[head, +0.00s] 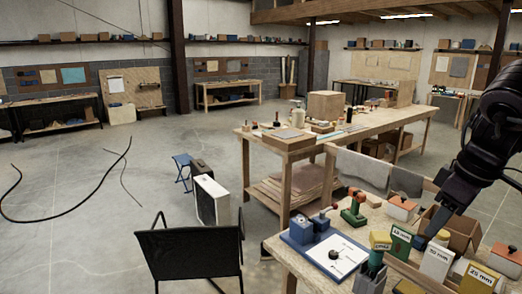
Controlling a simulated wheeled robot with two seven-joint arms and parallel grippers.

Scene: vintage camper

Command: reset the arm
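My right arm comes in from the right edge, dark and bent downward. Its gripper (430,232) is low over the near workbench (298,262), at the labelled boxes. The fingertips are small and partly lost against the boxes, so I cannot tell whether they are open or shut, or whether they touch anything. My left gripper is not in view.
The bench holds a blue tray with a white sheet (338,256), a red-and-green tool (353,208), a green box (399,242), a white box (436,262) and an orange-topped box (402,208). A black chair (190,252) stands left. Floor (80,215) farther left is mostly open.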

